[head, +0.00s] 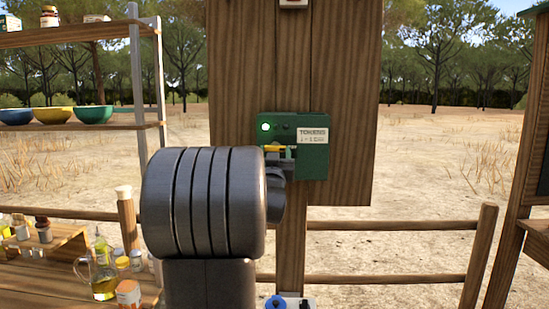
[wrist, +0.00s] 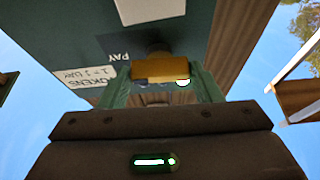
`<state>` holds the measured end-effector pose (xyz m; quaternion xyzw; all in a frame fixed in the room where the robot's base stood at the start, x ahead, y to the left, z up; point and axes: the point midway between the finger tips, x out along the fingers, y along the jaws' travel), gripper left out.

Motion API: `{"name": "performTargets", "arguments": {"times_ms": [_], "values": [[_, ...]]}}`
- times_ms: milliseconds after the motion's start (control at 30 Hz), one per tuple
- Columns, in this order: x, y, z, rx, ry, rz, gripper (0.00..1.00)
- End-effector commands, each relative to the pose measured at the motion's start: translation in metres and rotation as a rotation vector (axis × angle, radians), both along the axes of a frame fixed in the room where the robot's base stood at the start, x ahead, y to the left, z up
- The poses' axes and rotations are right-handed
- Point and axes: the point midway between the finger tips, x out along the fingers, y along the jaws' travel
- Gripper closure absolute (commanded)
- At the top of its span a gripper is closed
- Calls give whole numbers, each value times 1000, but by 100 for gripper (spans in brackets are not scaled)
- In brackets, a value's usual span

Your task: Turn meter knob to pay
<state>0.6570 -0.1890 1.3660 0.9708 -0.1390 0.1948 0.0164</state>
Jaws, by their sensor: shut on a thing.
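The green meter box (head: 316,158) is mounted on a wooden post board, with a white "TOKENS" label and a lit green lamp (head: 265,127) beside a dark one. Its yellow knob (head: 272,148) shows just above my gripper (head: 277,156), partly hidden by my arm. In the wrist view the yellow knob (wrist: 150,69) sits between the fingers of my gripper (wrist: 163,88), near the word "PAY" on the box. My gripper is shut on the knob. The knob's exact turn angle is hard to tell.
A wooden board (head: 345,60) backs the meter. Shelves with bowls (head: 92,114) stand at left, above a counter with an oil jug (head: 103,280) and jars. A wooden rail fence (head: 400,225) runs behind. Open dry ground lies right of the post.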

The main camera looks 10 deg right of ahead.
Motion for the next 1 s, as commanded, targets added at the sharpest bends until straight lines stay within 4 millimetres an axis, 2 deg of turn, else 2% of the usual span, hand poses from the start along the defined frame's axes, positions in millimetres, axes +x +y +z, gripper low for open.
{"name": "performTargets", "arguments": {"times_ms": [100, 133, 233, 533, 667, 767, 1000], "values": [[0, 0, 0, 1, 2, 0, 65], [0, 0, 0, 1, 2, 0, 40], [0, 0, 0, 1, 1, 0, 20], [-1, 0, -1, 1, 1, 0, 20], [-9, 3, -4, 2, -1, 1, 20], [-22, 7, -11, 1, -1, 1, 20], [-67, 21, -31, 1, -1, 2, 20]]}}
